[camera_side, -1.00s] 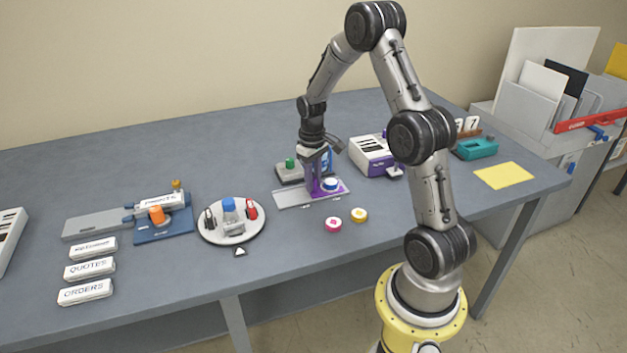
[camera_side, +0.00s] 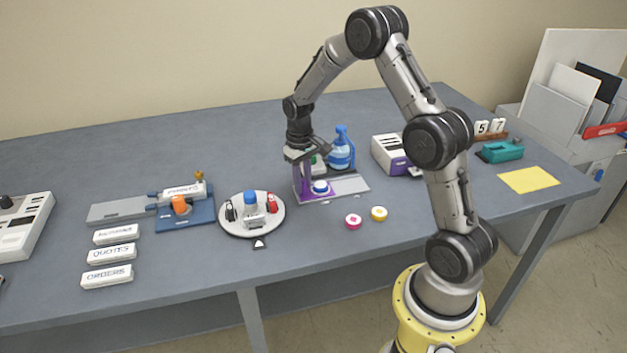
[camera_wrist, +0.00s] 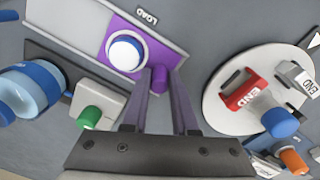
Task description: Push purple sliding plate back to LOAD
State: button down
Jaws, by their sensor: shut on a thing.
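The purple sliding plate (camera_side: 331,192) sits at the left end of its pale grey track (camera_side: 351,184) in the side view. In the wrist view the purple plate (camera_wrist: 119,22) lies beside the word LOAD (camera_wrist: 147,15), and bare track (camera_wrist: 70,18) extends to the left. My gripper (camera_side: 302,190) is down at the plate's left edge. In the wrist view its fingers (camera_wrist: 161,88) are shut on the plate's purple post (camera_wrist: 160,78).
A blue bottle (camera_side: 341,150) and a green-knobbed block (camera_wrist: 97,105) stand behind the track. A round white turntable (camera_side: 252,229) is to the left. Pink (camera_side: 353,222) and yellow (camera_side: 379,214) discs lie in front. A white-and-purple machine (camera_side: 391,152) stands right.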

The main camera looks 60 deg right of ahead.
jog(key=shift+w+a, duration=0.2)
jog(key=shift+w, duration=0.05)
jog(key=c, duration=1)
grip_release()
jog(key=shift+s, duration=0.1)
jog(key=shift+d+r, duration=0.1)
jog(key=shift+r, duration=0.1)
jog(key=r, duration=1.3)
jog(key=shift+a+r, duration=0.25)
jog(key=shift+a, duration=0.1)
